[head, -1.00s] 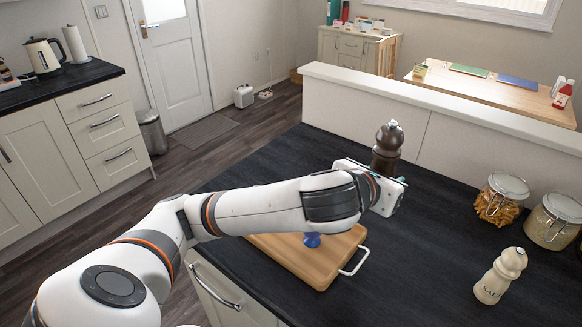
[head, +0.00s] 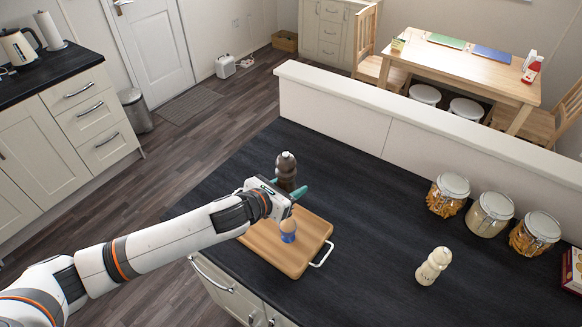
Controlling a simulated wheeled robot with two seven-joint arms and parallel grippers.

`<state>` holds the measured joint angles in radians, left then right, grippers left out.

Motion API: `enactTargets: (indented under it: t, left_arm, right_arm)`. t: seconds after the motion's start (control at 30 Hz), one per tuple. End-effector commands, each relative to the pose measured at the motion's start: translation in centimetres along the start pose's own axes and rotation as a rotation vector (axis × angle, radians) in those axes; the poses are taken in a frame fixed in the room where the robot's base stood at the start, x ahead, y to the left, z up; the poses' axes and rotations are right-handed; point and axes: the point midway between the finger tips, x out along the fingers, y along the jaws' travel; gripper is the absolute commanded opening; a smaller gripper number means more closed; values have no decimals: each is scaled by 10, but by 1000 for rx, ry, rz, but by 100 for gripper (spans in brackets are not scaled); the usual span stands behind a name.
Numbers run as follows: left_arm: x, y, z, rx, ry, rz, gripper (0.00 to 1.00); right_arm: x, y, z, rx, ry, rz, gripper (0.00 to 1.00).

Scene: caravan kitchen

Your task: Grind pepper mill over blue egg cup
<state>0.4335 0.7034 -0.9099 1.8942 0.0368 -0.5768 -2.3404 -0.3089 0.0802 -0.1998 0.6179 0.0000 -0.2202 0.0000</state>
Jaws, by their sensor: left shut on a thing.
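The dark brown pepper mill (head: 286,166) is upright in my left gripper (head: 290,192), which is shut on it. The gripper's teal fingertips show beside the mill, and its lower part is hidden behind the hand. The blue egg cup (head: 288,236) stands on the wooden cutting board (head: 306,246) with a brown egg (head: 287,225) in it. The mill and gripper appear just behind and above the egg cup in the picture; I cannot tell the exact height. My right gripper is not in view.
A cream salt mill (head: 433,267) stands on the dark counter (head: 365,215) to the right. Several glass jars (head: 490,218) line the low wall (head: 400,140). The counter between the board and the salt mill is clear.

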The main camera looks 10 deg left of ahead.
Motion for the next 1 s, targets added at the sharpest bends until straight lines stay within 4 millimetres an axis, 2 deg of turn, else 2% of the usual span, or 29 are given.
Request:
enactTargets:
  t: [0.03,0.17,0.37,0.73,1.0]
  left_arm:
    - [-3,3,-3,4,-1,14,20]
    - [-2,7,4,13,3,37,20]
    - [3,8,15,14,5,41,20]
    - [16,8,47,11,6,40,20]
    - [18,8,51,13,5,40,20]
  right_arm:
    - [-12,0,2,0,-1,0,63]
    - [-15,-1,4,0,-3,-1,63]
    - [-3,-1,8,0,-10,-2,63]
    - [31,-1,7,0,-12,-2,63]
    - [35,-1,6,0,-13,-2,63]
